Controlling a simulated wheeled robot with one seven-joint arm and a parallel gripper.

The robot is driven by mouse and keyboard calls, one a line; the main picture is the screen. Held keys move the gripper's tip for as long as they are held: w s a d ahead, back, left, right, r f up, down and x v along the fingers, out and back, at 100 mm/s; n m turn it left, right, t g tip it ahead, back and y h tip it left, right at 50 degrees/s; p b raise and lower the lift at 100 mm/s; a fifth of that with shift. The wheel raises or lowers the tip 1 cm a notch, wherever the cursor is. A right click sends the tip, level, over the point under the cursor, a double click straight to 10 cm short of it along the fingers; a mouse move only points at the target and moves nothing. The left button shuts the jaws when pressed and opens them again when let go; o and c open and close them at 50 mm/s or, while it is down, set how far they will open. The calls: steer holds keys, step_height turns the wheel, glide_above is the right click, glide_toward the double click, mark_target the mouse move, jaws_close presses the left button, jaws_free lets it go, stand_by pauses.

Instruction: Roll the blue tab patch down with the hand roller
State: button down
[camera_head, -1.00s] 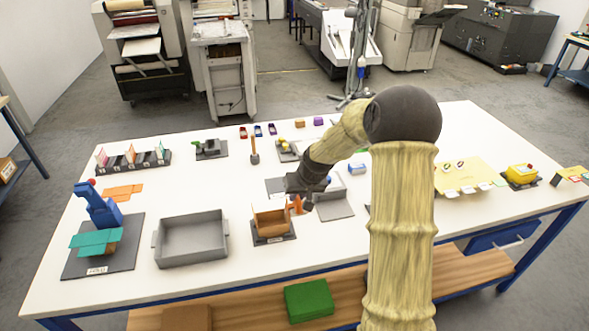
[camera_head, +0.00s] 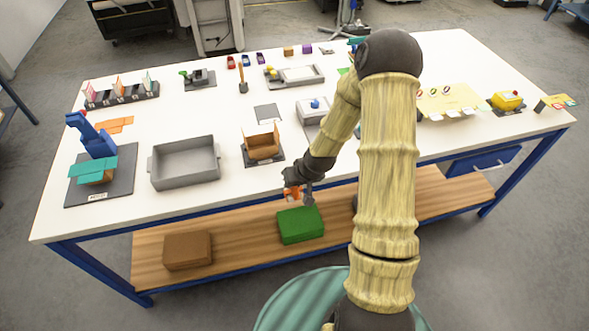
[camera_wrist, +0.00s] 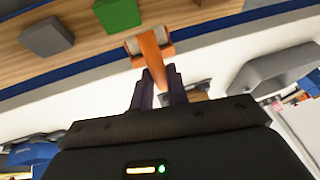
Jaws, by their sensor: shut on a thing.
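My gripper (camera_head: 300,190) is shut on an orange tool, the hand roller (camera_wrist: 152,52), which also shows small in the head view (camera_head: 293,193). In the wrist view its orange shaft stands between the dark fingertips (camera_wrist: 159,88), and its pale, orange-framed head points away from them. In the head view my gripper appears at the table's front edge, with the lower shelf behind it. I cannot pick out the blue tab patch for certain. A yellow sheet with small tabs (camera_head: 450,104) lies right of my arm, and my arm hides part of the table.
An open cardboard box (camera_head: 262,146) stands on a dark base nearest my gripper, with a grey tray (camera_head: 184,164) to its left. A white block with a blue knob (camera_head: 314,105) stands behind. A green box (camera_head: 299,225) and brown box (camera_head: 187,250) are on the lower shelf.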

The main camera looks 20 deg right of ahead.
step_height(320, 180, down, 10)
steer(key=s+b, duration=0.1)
steer(key=b, duration=0.6)
steer(key=shift+a+r+b, duration=0.2)
steer(key=shift+r+b, duration=0.05)
steer(key=shift+b, duration=0.1)
